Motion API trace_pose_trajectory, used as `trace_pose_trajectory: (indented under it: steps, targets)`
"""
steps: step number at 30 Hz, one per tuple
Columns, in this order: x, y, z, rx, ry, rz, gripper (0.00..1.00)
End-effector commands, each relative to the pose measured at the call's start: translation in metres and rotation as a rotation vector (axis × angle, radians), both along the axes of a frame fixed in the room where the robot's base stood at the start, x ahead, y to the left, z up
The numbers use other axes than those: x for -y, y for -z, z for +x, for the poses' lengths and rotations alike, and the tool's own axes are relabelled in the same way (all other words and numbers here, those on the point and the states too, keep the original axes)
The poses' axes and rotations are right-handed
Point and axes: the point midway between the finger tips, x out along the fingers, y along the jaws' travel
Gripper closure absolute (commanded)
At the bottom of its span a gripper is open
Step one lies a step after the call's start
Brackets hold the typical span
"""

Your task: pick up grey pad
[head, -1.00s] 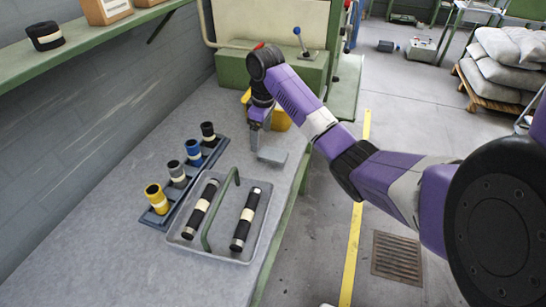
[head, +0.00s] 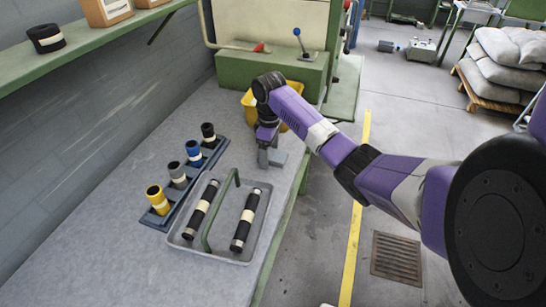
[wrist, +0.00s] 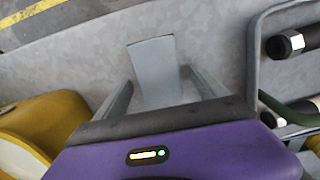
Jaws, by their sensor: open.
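The grey pad (head: 279,157) lies flat on the bench near its right edge, partly hidden by my gripper (head: 266,158) in the head view. In the wrist view the pad (wrist: 153,62) is a plain light grey slab reaching from between the fingers out beyond their tips. My gripper (wrist: 160,84) is open, one finger on each side of the pad, with a gap visible beside it. I cannot tell whether the fingertips touch the bench.
A grey tray (head: 222,254) with a green handle and two black rolls stands in front. A dark rack (head: 156,218) with several coloured rolls is left of it. A yellow bin (head: 248,101) is close behind my gripper, before a green machine (head: 280,70).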

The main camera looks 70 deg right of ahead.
Motion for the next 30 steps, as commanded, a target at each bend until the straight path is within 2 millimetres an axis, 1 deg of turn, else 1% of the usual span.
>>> trace_pose_trajectory:
  steps: [2,3,5,9,11,12,13,20,23,26,30]
  targets:
    - [0.0,0.0,0.0,0.0,0.0,0.0,0.18]
    - [0.0,0.0,0.0,0.0,0.0,0.0,0.22]
    - [0.0,0.0,0.0,0.0,0.0,0.0,0.34]
    - [0.0,0.0,0.0,0.0,0.0,0.0,0.61]
    - [0.0,0.0,0.0,0.0,0.0,0.0,0.73]
    - [0.0,0.0,0.0,0.0,0.0,0.0,0.81]
    - [0.0,-0.001,0.0,0.0,0.0,0.0,0.85]
    - [0.0,-0.001,0.0,0.001,0.0,-0.001,0.85]
    - [0.0,-0.004,0.001,0.001,0.0,-0.001,0.85]
    - [0.0,-0.012,0.001,0.002,-0.001,-0.002,0.85]
    - [0.001,-0.03,0.001,0.004,0.0,-0.003,0.85]
